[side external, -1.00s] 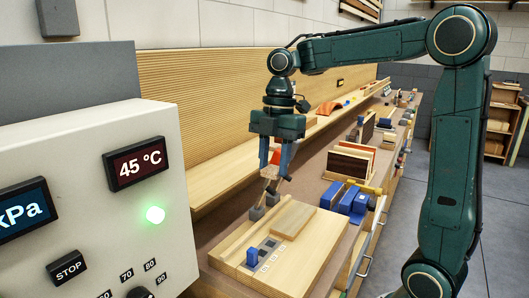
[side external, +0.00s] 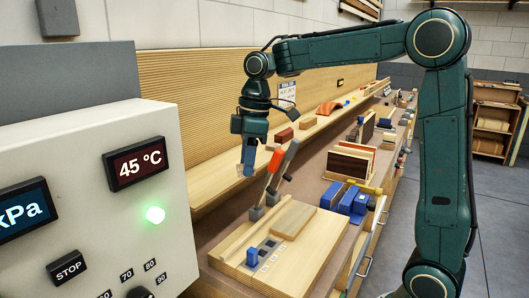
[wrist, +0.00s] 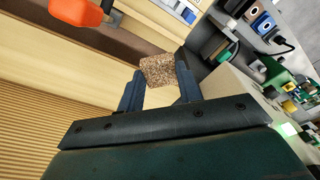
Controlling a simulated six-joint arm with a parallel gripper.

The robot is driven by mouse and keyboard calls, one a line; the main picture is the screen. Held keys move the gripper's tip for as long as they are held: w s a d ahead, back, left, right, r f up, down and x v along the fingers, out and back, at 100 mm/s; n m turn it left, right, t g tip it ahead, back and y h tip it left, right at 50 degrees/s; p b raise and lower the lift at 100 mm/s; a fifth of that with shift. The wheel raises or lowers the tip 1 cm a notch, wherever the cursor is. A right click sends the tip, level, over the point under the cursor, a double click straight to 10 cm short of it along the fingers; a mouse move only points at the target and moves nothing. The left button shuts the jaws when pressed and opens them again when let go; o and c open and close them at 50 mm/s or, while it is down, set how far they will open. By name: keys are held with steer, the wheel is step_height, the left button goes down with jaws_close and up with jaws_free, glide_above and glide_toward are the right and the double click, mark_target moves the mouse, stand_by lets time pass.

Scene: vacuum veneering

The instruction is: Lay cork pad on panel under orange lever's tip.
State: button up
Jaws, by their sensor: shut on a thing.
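My gripper (side external: 246,172) hangs left of and beyond the levers in the side view, above the bench. In the wrist view my gripper (wrist: 161,68) is shut on the speckled brown cork pad (wrist: 158,72), which sits between the fingertips, clear of any surface. A pale wooden panel (side external: 293,220) lies on the wooden board in front of the levers.
The wooden board (side external: 310,265) also carries a small blue block (side external: 252,257) and grey squares. Upright veneer sheets (side external: 350,162) and blue clamps (side external: 350,200) stand to the right. The control box (side external: 90,210) fills the left foreground.

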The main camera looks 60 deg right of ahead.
steer(key=w+m, duration=0.1)
steer(key=m, duration=0.2)
steer(key=w+a+m, duration=0.1)
steer(key=w+m, duration=0.1)
steer(key=m, duration=0.1)
steer(key=w+a+m+h, duration=0.1)
steer(key=w+m, duration=0.1)
steer(key=shift+a+f+m, duration=0.1)
steer(key=shift+f+m, duration=0.1)
steer(key=shift+m, duration=0.2)
steer(key=shift+r, duration=0.15)
steer(key=shift+r, duration=2.95)
steer(key=s+d, duration=0.7)
steer(key=d, duration=0.2)
steer(key=s+d, duration=0.7)
steer(key=s, duration=0.3)
steer(key=shift+s+a+f, duration=0.1)
steer(key=shift+a+f, duration=0.05)
steer(key=shift+f, duration=1.15)
steer(key=shift+a+f, duration=0.1)
steer(key=shift+f, duration=1.15)
